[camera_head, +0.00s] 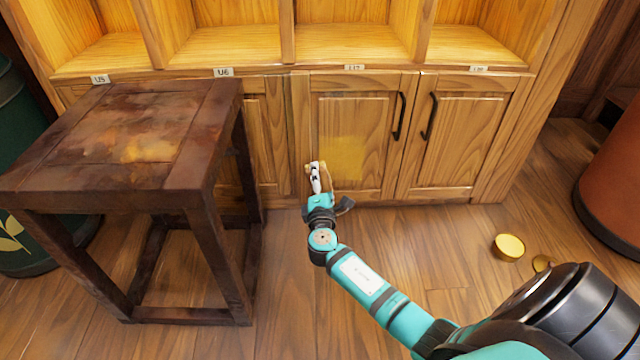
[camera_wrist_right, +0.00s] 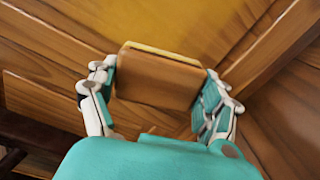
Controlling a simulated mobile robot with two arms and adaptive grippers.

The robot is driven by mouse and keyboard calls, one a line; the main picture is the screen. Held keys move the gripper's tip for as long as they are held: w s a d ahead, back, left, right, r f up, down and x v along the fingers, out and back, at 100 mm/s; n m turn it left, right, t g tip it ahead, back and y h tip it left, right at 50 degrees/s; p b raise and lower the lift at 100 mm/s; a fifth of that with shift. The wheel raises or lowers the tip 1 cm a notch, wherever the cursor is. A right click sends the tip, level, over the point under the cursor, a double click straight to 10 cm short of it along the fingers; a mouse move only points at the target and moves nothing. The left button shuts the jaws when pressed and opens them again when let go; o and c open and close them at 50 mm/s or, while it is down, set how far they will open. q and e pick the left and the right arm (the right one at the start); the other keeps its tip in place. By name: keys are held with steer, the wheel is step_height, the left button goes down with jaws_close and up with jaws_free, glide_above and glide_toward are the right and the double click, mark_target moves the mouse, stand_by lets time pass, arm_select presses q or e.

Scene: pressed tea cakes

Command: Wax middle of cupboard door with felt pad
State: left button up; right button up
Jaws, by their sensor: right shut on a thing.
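The cupboard door (camera_head: 370,120) is light wood with a black handle (camera_head: 400,116). A yellowish square patch (camera_head: 342,157) shows on its lower middle panel. My right gripper (camera_head: 316,178) is low in front of this door, at the left of the patch. In the right wrist view my right gripper (camera_wrist_right: 157,88) is shut on the felt pad (camera_wrist_right: 155,78), a brown block with a yellowish edge along its far side. In the head view the pad is mostly hidden by the fingers. I cannot tell whether it touches the door. My left gripper is out of view.
A dark stained wooden table (camera_head: 60,165) stands at the left, before another cupboard door. An open tin of yellow wax (camera_head: 509,247) and a small gold round piece (camera_head: 543,263) are on the floor at right. Open labelled shelves (camera_head: 350,45) are above. A reddish-brown drum (camera_head: 612,190) stands far right.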

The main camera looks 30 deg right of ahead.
steer(key=shift+w+d, duration=0.25)
steer(key=shift+w, duration=0.15)
